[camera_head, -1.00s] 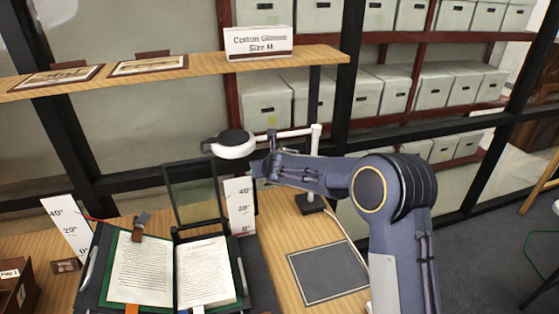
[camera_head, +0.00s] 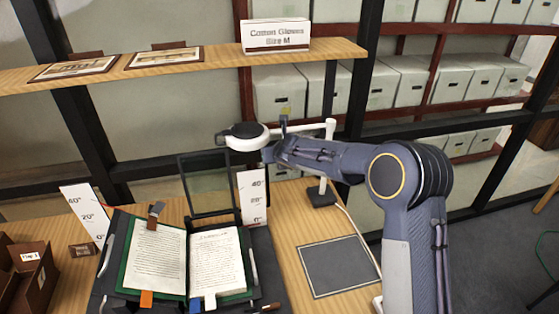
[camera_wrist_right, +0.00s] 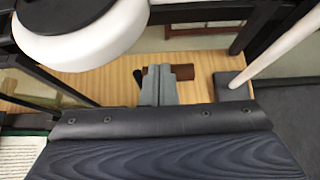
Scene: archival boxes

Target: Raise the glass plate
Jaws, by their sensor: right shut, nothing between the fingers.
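The glass plate (camera_head: 209,184) is a clear pane in a dark frame, standing raised behind the open book (camera_head: 190,260) on its dark cradle (camera_head: 108,284). My right arm reaches in from the right, and its wrist end is right of the plate's top, beside the lamp head. My right gripper (camera_wrist_right: 159,84) is shut and empty in the right wrist view, above the wooden table. In the head view its fingertips are hard to make out, and I see no clear contact with the plate. My left gripper is not in view.
A white lamp (camera_head: 246,136) on a stand (camera_head: 329,160) is close to my right wrist. Angle cards (camera_head: 252,197) stand beside the cradle. A grey mat (camera_head: 339,266) lies clear at the right. A shelf (camera_head: 200,60) crosses above, holding a glove box (camera_head: 275,35).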

